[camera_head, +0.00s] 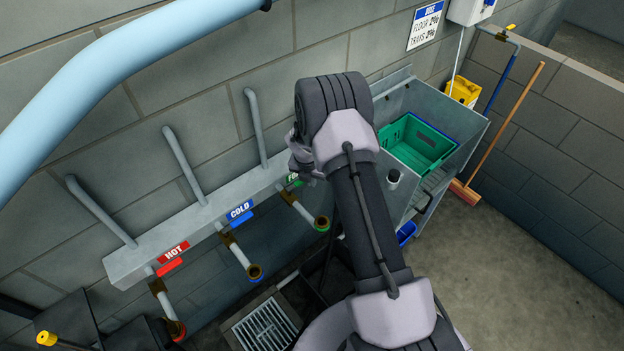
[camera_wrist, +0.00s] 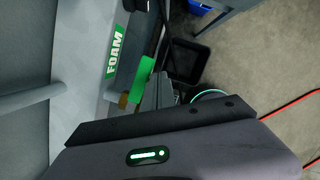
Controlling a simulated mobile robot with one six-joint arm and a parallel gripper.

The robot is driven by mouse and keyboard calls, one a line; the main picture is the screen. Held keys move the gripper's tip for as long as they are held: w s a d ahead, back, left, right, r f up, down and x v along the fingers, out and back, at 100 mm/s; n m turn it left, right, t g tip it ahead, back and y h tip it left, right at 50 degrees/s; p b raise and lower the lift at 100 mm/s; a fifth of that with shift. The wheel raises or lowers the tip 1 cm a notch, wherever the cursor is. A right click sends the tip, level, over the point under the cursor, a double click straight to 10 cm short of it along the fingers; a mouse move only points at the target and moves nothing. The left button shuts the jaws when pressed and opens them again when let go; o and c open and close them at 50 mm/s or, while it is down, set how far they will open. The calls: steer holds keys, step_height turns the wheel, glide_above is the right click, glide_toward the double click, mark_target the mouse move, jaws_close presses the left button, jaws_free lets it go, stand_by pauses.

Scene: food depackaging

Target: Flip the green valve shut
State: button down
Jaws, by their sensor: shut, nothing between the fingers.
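The green valve handle (camera_wrist: 143,78) shows in the wrist view beside the green FOAM label (camera_wrist: 116,52). It lies roughly along the length of the grey panel, over a brass fitting (camera_wrist: 124,99). My gripper (camera_wrist: 161,92) is shut and empty, its grey fingers just right of the handle. I cannot tell whether they touch it. In the head view my arm and wrist cover part of the FOAM label (camera_head: 293,179) and most of the area around the handle. The green-ringed foam outlet (camera_head: 322,223) points down below the panel.
The red HOT label (camera_head: 173,252) and blue COLD label (camera_head: 240,211) mark similar valves left along the panel. A floor grate (camera_head: 265,327) lies below. A green crate (camera_head: 414,143) sits in the metal unit at right. A broom (camera_head: 505,130) leans on the wall.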

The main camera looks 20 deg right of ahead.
steer(key=shift+w, duration=0.4)
stand_by(0.4)
